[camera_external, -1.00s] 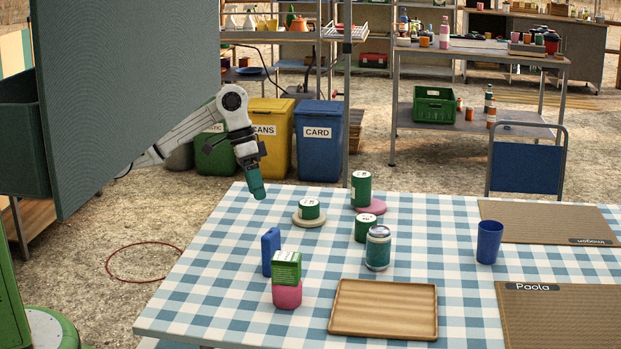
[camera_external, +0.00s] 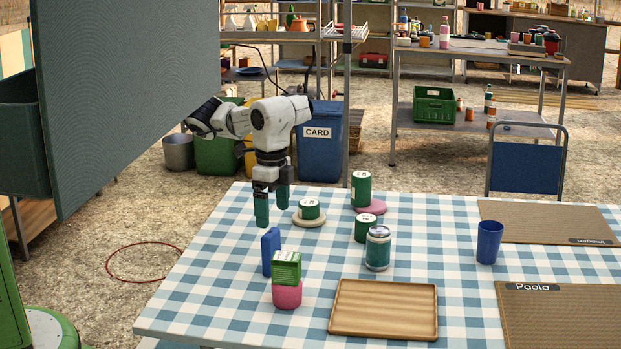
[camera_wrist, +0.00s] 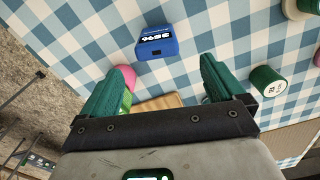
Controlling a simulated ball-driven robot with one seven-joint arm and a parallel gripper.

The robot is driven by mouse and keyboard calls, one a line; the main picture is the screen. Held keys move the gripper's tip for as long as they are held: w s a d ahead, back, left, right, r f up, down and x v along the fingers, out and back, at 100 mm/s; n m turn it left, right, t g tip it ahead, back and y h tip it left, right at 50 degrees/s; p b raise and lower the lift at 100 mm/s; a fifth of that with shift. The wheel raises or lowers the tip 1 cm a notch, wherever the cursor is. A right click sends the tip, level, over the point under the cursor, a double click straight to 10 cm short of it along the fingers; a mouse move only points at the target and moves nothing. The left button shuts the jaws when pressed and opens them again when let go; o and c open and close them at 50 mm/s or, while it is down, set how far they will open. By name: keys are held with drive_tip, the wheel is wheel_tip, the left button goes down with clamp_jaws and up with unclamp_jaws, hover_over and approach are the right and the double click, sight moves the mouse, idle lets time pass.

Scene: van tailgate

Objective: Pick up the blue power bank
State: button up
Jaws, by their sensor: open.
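The blue power bank (camera_external: 271,251) stands upright on the checked table, just behind a green stack on a pink block. In the wrist view it shows as a blue block (camera_wrist: 156,45) with white lettering, ahead of the fingers and about midway between them. My gripper (camera_external: 273,205) points down over the table's far left part, above and a little behind the power bank, not touching it. Its green fingers (camera_wrist: 163,66) are spread, with nothing held between them.
The green stack (camera_external: 287,267) on the pink block (camera_external: 287,294) stands close in front of the power bank. Several green cans are to the right, including a large one (camera_external: 378,249). A wooden tray (camera_external: 382,308) lies at the front. A grey panel (camera_external: 125,100) hangs at left.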

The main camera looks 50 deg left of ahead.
sight(271, 232)
wheel_tip(271, 232, down, 4)
drive_tip(key=shift+r, duration=0.15)
drive_tip(key=shift+s+a+f, duration=0.1)
drive_tip(key=shift+s+f, duration=0.05)
drive_tip(key=shift+f, duration=1.15)
drive_tip(key=shift+s+a+f, duration=0.1)
drive_tip(key=shift+f, duration=1.15)
drive_tip(key=c, duration=1.2)
